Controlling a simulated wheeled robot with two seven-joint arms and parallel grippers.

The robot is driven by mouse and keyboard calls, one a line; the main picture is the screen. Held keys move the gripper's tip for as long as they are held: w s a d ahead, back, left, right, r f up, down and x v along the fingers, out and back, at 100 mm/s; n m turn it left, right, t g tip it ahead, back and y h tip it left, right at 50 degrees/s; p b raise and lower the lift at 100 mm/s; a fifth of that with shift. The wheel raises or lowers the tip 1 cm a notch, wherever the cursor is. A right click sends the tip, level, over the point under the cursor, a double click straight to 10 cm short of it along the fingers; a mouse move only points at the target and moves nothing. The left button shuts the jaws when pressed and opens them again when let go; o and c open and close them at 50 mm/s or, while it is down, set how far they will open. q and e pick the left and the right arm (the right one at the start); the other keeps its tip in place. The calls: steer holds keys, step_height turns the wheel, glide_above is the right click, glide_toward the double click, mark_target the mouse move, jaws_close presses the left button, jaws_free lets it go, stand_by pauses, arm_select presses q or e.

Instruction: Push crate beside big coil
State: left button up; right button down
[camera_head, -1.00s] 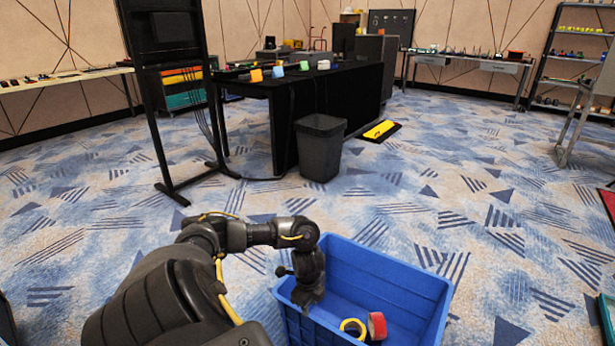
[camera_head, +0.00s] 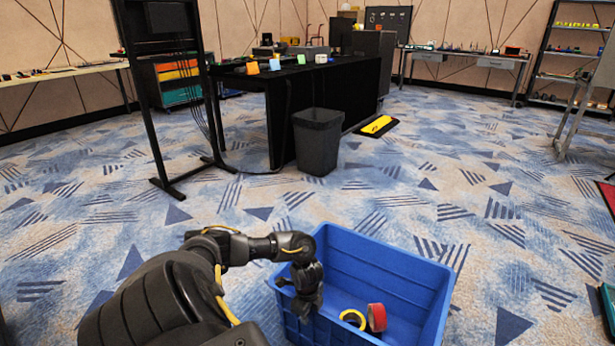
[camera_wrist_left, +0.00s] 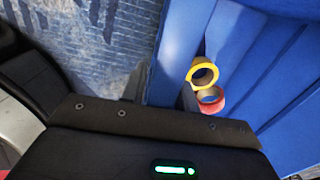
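The blue crate (camera_head: 390,262) stands on the carpet in front of me, open at the top. A yellow tape roll (camera_head: 352,318) and a red tape roll (camera_head: 377,317) lie inside; both also show in the left wrist view. My left gripper (camera_head: 308,300) is at the crate's left side. In the left wrist view, its dark fingers (camera_wrist_left: 160,92) sit on either side of the crate's rim (camera_wrist_left: 178,55) and appear closed on it. I cannot make out a big coil. My right gripper is not in view.
A dark grey bin (camera_head: 318,140) stands ahead by a black-draped table (camera_head: 345,95). A yellow-and-black item (camera_head: 377,125) lies on the floor beside it. A black stand (camera_head: 160,100) is at left. Carpet beyond the crate is open.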

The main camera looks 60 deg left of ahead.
arm_select(q)
steer(key=shift+c, duration=0.3)
jaws_close()
steer(key=shift+s, duration=0.1)
stand_by(1.1)
